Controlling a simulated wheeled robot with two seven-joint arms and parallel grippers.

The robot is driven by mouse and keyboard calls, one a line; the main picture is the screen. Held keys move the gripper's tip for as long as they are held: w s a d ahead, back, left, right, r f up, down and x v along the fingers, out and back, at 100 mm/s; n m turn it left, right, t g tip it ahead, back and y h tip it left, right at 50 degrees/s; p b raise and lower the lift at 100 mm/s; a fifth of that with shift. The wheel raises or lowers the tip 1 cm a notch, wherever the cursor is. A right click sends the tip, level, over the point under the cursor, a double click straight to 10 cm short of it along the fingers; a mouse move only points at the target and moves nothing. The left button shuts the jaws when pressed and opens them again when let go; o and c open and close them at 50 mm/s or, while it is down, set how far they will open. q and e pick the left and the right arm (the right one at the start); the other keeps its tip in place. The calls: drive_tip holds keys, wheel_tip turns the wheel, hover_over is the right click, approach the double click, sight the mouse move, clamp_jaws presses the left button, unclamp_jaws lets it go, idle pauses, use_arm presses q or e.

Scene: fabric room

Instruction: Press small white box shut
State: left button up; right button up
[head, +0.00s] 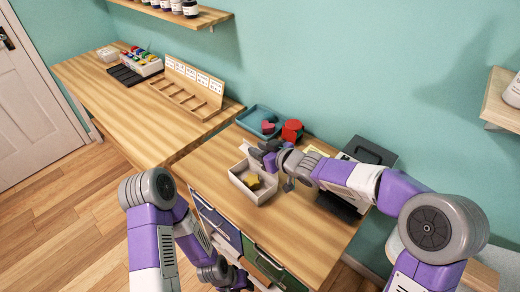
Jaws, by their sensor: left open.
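The small white box (241,191) stands on the near wooden table, its top open. A yellow star-shaped piece (252,181) lies inside it. My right gripper (262,156) is at the box's back right edge, and its forearm reaches in from the right. It hides part of the box's back side, so I cannot tell whether it touches the box or how the lid sits. Its fingers are too small to read. My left gripper (240,280) is open and low at the bottom of the picture, in front of the drawers and away from the box.
A blue tray (250,117) with a red heart-shaped piece (268,127) and a red container (292,131) stand behind the box. A black device (369,151) is at the back right. Free tabletop lies front right. A wooden rack (190,90) stands on the left table.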

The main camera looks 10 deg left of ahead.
drive_tip(key=p+v, duration=0.2)
drive_tip(key=v, duration=0.4)
drive_tip(key=shift+s+d+r+p, duration=0.15)
drive_tip(key=shift+d+r+p, duration=0.1)
drive_tip(key=shift+p, duration=0.1)
use_arm(q)
wheel_tip(320, 180, up, 3)
use_arm(e)
drive_tip(key=shift+s+d, duration=0.3)
drive_tip(key=shift+s, duration=0.05)
use_arm(q)
drive_tip(key=shift+c, duration=0.3)
